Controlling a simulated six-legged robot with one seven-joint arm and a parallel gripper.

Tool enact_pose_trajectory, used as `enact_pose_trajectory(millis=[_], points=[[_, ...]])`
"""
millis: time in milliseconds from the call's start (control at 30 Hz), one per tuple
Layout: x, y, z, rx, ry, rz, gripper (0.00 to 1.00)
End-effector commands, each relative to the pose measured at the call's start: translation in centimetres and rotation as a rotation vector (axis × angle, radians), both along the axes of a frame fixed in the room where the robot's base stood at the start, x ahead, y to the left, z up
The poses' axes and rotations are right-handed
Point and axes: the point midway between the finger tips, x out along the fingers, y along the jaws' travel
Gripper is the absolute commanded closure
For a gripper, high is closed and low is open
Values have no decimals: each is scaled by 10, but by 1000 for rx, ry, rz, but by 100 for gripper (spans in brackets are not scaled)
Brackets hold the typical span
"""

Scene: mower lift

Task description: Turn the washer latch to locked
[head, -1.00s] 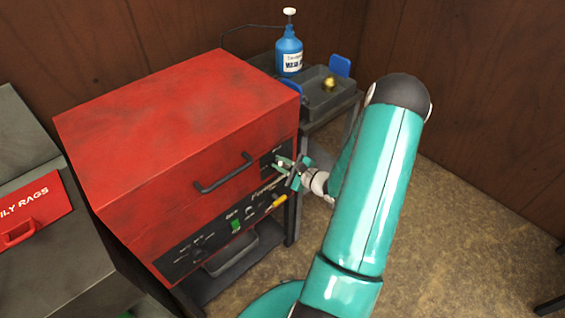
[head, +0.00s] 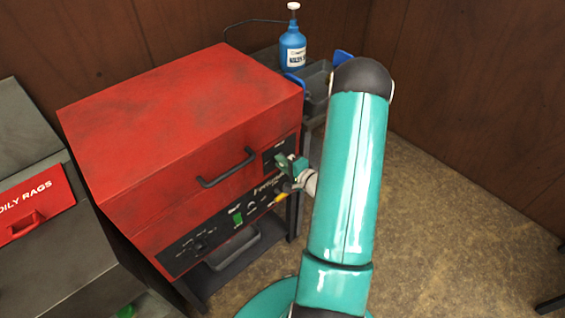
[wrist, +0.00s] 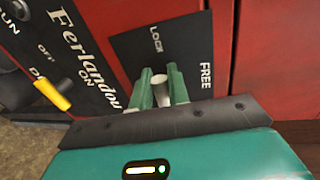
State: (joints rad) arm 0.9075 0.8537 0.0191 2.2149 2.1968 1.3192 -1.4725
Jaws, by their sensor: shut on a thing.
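The red washer (head: 190,120) stands with its black latch plate (head: 270,158) at the right end of its front. In the wrist view the plate (wrist: 125,55) bears the words LOCK and FREE. The latch, a small pale grey knob (wrist: 159,82), sits between my two green fingers. My gripper (wrist: 160,76) is shut on it, a finger on each side. In the head view my gripper (head: 287,163) is at the plate, and the latch is hidden behind it. The fingers hide part of the latch, so I cannot tell exactly which word it points at.
A dark handle (head: 226,168) juts from the lid front, left of the latch. A yellow lever (wrist: 52,93) and a green switch (head: 237,218) are on the panel below. A blue bottle (head: 292,50) stands behind the washer.

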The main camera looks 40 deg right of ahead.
Motion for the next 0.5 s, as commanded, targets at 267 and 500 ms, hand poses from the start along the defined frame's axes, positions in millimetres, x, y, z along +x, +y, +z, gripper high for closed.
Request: enact_pose_trajectory(millis=[267, 500], points=[[0, -1, -1, -59, -2, -3, 100], [0, -1, -1, -63, -2, -3, 100]])
